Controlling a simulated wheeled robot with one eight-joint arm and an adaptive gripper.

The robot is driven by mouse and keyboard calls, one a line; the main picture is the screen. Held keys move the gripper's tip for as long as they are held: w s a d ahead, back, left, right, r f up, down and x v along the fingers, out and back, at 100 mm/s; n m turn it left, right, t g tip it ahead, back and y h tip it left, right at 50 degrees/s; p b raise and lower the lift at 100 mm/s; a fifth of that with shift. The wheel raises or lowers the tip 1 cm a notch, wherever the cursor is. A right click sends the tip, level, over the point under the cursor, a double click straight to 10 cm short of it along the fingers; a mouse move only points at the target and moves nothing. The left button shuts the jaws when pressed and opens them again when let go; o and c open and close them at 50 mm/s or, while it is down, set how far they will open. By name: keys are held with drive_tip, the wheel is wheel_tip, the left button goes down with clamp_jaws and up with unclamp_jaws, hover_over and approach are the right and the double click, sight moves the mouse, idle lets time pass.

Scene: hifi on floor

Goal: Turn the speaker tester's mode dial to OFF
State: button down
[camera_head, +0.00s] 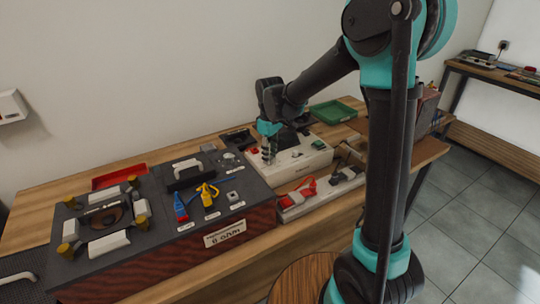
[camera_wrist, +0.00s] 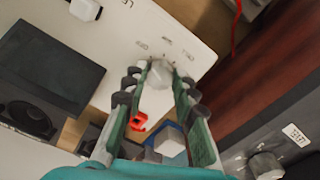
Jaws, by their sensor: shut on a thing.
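The speaker tester seems to be the white box (camera_head: 305,160) on the bench in the head view; its pale top (camera_wrist: 105,45) fills the upper left of the wrist view. My gripper (camera_head: 267,158) reaches down over its left part. In the wrist view, my gripper (camera_wrist: 162,75) has its two fingers on either side of a whitish round mode dial (camera_wrist: 159,72) and is shut on it. Small marks sit around the dial's far side, too small to read. I cannot tell which mark the dial points at. In the head view my gripper hides the dial.
Left of the tester stands a dark-topped box (camera_head: 150,245) with clips and terminals. A power strip (camera_head: 320,195) with a red cable lies in front. A green tray (camera_head: 333,112) is behind. The wrist view shows a dark panel (camera_wrist: 45,65) and a white knob (camera_wrist: 85,9).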

drive_tip(key=c, duration=1.2)
unclamp_jaws()
drive_tip(key=shift+r, duration=0.15)
wheel_tip(320, 180, up, 12)
drive_tip(key=s+d+f+m+t, duration=0.1)
drive_tip(key=s+d+f+m, duration=0.1)
drive_tip(key=s+d+f, duration=0.2)
drive_tip(key=s+d+f+m+t, duration=0.1)
drive_tip(key=s+d+f+m, duration=0.2)
drive_tip(key=d, duration=0.5)
drive_tip(key=s+d+f+m+t, duration=0.1)
drive_tip(key=s+d+f+m, duration=0.2)
drive_tip(key=d, duration=0.4)
drive_tip(key=shift+s+f, duration=0.85)
drive_tip(key=shift+s, duration=0.05)
drive_tip(key=s+d+f+m+t, duration=0.1)
drive_tip(key=s+d+f+m, duration=0.2)
drive_tip(key=s, duration=0.4)
wheel_tip(320, 180, down, 2)
drive_tip(key=shift+s+d+f, duration=0.15)
drive_tip(key=shift+s+d, duration=0.05)
drive_tip(key=shift+d, duration=0.65)
